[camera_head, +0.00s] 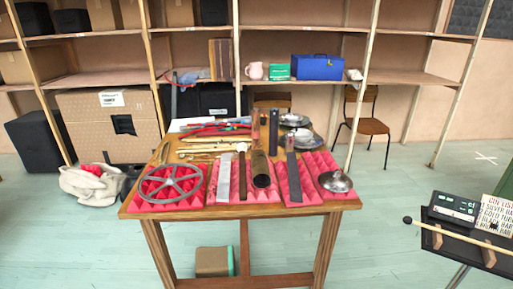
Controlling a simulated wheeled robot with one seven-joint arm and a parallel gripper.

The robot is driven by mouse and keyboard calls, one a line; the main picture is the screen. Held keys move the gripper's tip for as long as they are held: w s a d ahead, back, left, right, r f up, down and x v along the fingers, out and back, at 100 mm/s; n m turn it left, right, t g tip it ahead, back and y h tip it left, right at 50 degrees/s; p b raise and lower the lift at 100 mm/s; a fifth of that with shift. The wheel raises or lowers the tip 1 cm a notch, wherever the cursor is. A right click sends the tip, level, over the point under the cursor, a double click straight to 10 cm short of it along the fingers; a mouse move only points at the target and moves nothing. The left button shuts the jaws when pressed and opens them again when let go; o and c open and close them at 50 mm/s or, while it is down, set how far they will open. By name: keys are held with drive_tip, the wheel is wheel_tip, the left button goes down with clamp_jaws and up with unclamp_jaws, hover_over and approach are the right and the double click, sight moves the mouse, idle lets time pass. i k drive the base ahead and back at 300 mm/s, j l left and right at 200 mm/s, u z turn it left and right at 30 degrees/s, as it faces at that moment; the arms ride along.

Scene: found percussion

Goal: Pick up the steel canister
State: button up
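A wooden table (150,215) stands in the middle, with pink-red foam pads (222,195) along its front half. Which object is the steel canister is not certain at this size. A dark, wide cylinder (261,170) lies on the foam near the middle, between a hammer-like tool (242,175) and a grey bar (294,178). My gripper is not in view.
A spoked metal wheel (172,184) lies at the front left and a metal dome (335,181) at the front right. Shiny bowls (294,120) sit at the back right. A stand with a mallet (460,237) is at the right. Floor between it and the table is clear.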

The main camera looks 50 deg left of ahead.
sight(290, 136)
drive_tip(key=u, duration=1.75)
drive_tip(key=i+l+u, duration=0.4)
drive_tip(key=i+l, duration=0.2)
drive_tip(key=i+l+u, duration=0.25)
drive_tip(key=i, duration=0.3)
drive_tip(key=i+j, duration=0.2)
